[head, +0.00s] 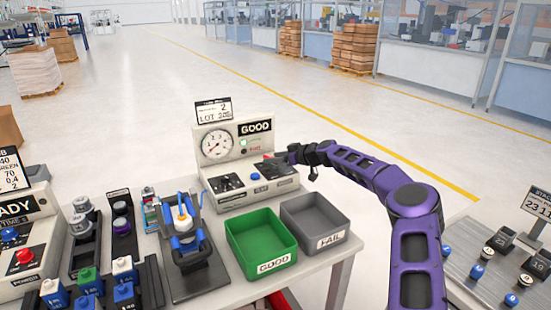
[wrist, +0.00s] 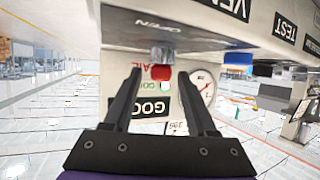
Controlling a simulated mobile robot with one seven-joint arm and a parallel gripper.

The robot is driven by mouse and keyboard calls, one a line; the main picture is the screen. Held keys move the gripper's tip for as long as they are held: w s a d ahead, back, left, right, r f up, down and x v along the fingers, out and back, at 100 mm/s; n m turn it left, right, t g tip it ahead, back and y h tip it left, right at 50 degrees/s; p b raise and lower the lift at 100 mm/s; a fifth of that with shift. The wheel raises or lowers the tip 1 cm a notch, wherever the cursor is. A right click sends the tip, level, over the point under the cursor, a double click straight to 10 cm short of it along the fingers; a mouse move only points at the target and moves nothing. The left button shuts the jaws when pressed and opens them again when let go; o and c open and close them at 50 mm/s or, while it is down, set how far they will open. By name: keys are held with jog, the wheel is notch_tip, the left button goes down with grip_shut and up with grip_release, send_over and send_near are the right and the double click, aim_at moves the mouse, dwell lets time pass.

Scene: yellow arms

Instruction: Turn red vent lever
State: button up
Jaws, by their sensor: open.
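The red vent lever (wrist: 160,73) shows in the wrist view as a red tip on a metallic fitting, beside upside-down lettering that includes OPEN. My gripper (wrist: 161,84) is open, with one dark finger on each side of the red tip and a visible gap to both. How far the tip reaches between the fingers is hard to tell. In the head view my gripper (head: 291,157) is at the right side of the grey tester (head: 284,187), and the lever is largely hidden there.
A green GOOD tray (head: 240,252) and a grey FAIL tray (head: 302,208) stand in front of the tester. A clamp fixture (head: 188,243) and several small bottles are on the left. A separate table (head: 491,283) is at the right.

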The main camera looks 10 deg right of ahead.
grip_shut()
